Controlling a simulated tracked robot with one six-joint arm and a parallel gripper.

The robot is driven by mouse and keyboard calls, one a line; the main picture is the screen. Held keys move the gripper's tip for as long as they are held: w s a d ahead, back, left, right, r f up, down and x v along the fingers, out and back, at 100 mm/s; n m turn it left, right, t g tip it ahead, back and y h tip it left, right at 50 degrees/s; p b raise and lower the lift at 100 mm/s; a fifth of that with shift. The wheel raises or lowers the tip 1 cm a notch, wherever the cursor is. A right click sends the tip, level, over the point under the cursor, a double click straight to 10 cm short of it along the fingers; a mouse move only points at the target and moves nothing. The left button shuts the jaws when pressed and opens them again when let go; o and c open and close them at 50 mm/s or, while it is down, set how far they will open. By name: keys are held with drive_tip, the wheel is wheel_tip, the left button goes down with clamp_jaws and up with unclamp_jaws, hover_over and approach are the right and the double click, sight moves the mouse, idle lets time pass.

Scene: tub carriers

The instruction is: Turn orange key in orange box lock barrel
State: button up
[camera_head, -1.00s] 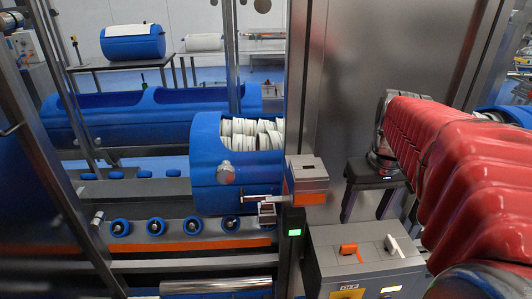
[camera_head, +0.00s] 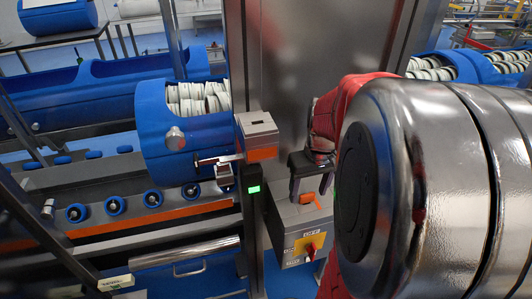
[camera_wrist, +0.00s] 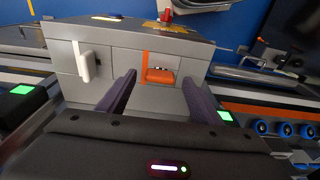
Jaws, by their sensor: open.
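The orange key (camera_head: 307,198) sits in the top of a grey lock box (camera_head: 290,228). In the wrist view, the orange key (camera_wrist: 160,76) shows at an orange-edged recess in the grey box (camera_wrist: 113,62), its flat handle lying crosswise. My gripper (camera_head: 309,186) is open over the box. In the wrist view, the two dark fingers of my gripper (camera_wrist: 158,84) stand apart on either side of the key, not visibly touching it. A white key (camera_wrist: 88,64) stands to the left on the same box. The arm hides part of the box in the head view.
A red knob on a yellow plate (camera_head: 309,244) is on the box front. A metal post with a green-lit unit (camera_head: 254,190) stands to its left. A grey box with an orange band (camera_head: 260,154) and a blue tub (camera_head: 155,140) with white rolls lie beyond.

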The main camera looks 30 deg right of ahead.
drive_tip(key=shift+f, duration=0.45)
drive_tip(key=c, duration=1.2)
drive_tip(key=shift+n+y, duration=0.3)
drive_tip(key=shift+n, duration=2.3)
drive_tip(key=shift+d+n, duration=0.1)
drive_tip(key=shift+n, duration=1.7)
